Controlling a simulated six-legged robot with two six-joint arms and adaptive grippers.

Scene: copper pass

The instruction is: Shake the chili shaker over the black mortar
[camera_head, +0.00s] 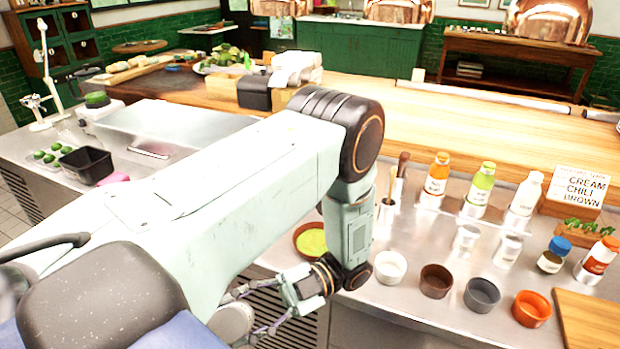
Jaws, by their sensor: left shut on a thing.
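My left gripper (250,311) is low in the middle, beyond my forearm, its fingers pointing left. It is shut on a pale grey round thing (232,322), mostly hidden by my arm; I cannot tell whether this is the chili shaker. A white shaker with an orange-red cap (596,262) stands at the right edge of the steel counter, its label unreadable. A blue-capped shaker (552,256) stands beside it. I cannot pick out a black mortar; my arm covers much of the counter's left part. My right gripper is not in view.
Small bowls in white (390,268), brown (436,281), grey (482,294) and orange (531,308) line the counter front. A bowl with green contents (311,241) sits beside my wrist. Squeeze bottles (480,188) and a sign (580,186) reading "CREAM CHILI BROWN" stand behind.

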